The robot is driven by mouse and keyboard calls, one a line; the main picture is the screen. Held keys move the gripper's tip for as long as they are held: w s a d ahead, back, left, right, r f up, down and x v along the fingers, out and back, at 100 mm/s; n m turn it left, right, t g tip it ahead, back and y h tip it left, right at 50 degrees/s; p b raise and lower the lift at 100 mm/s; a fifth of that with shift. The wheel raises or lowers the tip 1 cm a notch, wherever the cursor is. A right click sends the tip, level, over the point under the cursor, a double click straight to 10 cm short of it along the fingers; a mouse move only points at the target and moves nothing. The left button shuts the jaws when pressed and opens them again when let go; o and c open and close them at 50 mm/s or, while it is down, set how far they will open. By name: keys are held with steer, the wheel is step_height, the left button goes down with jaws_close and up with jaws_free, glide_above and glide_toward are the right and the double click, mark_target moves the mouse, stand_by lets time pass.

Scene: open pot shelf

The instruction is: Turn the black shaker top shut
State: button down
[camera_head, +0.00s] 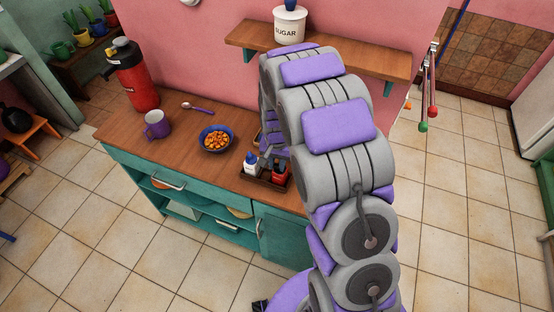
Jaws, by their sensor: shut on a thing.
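A dark tray (266,182) on the wooden counter holds small shakers. A white shaker (250,168) with a dark blue top stands at its left. A red shaker (279,174) with a black top (280,164) stands at its right. My gripper (268,158) reaches down at the back of the tray, beside the shakers. It is shut on the black shaker top; the exact contact is small and partly hidden by my arm.
A bowl of orange food (216,139), a purple mug (157,125), a spoon (197,108) and a red flask (133,78) stand left on the counter (185,165). A wall shelf (250,38) with a sugar jar (289,25) hangs above. My arm covers the counter's right end.

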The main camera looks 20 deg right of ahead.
steer(key=m+p, duration=0.1)
steer(key=m, duration=0.1)
steer(key=m+p, duration=0.2)
steer(key=m, duration=0.1)
steer(key=shift+w+d+r+m, duration=0.1)
steer(key=shift+w+r+m, duration=0.05)
steer(key=shift+w+m, duration=0.15)
steer(key=m+p, duration=0.2)
steer(key=m, duration=0.2)
steer(key=shift+w+d+m, duration=0.1)
steer(key=shift+m, duration=0.2)
steer(key=shift+p, duration=0.3)
steer(key=c, duration=0.9)
jaws_free()
step_height(320, 180, up, 17)
steer(key=shift+p, duration=0.4)
